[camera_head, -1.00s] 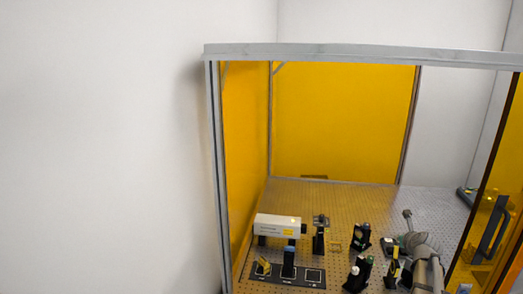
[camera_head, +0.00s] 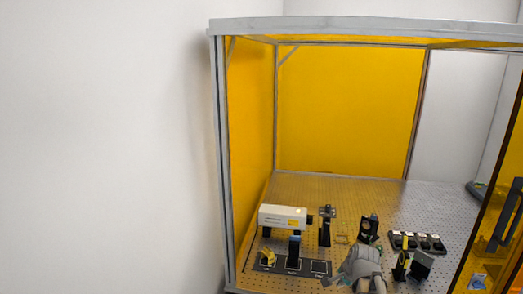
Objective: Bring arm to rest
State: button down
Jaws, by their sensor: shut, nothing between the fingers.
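My arm (camera_head: 367,264) shows as grey rounded links at the bottom edge, in front of the optics on the perforated table (camera_head: 325,184). The rest of the arm is cut off by the bottom edge.
A white box-shaped instrument (camera_head: 283,216) stands at the left. A black rack (camera_head: 417,242) with several pieces lies to the right. Amber panels (camera_head: 345,110) and a metal frame (camera_head: 219,150) enclose the table. The table's rear is clear.

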jog(key=s+a+f+n+g+h+b, duration=0.1)
jog(key=s+a+f+n+g+b, duration=0.2)
jog(key=s+a+n, duration=0.5)
jog(key=shift+s+a+f+n+g+h+b, duration=0.35)
jog(key=shift+s+f+n+g, duration=0.35)
jog(key=shift+s+f+n, duration=1.25)
jog(key=shift+w+d+r+n, duration=0.1)
jog(key=shift+w+r+n, duration=0.25)
jog(key=shift+r, duration=0.3)
jog(key=w+d+r+m+t+p, duration=0.2)
jog(key=w+d+r+m+p, duration=0.25)
jog(key=w+d, duration=0.2)
jog(key=w+d+r+m+t+p, duration=0.2)
jog(key=w+d+r+m+p, duration=0.15)
jog(key=w+d+m, duration=0.35)
jog(key=w+d+r+m+t+p, duration=0.1)
jog(key=d+r+m, duration=0.2)
jog(key=d, duration=0.5)
jog(key=w+d+r+m+t+h+p, duration=0.1)
jog(key=d+r+m+p, duration=0.1)
jog(key=d, duration=0.6)
jog(key=w+d+r+m+t+p, duration=0.2)
jog(key=d+r+m, duration=0.2)
jog(key=d, duration=0.4)
jog(key=shift+r, duration=0.45)
jog(key=shift+w+d+f+h, duration=0.1)
jog(key=shift+w+f+h, duration=0.05)
jog(key=shift+h, duration=0.1)
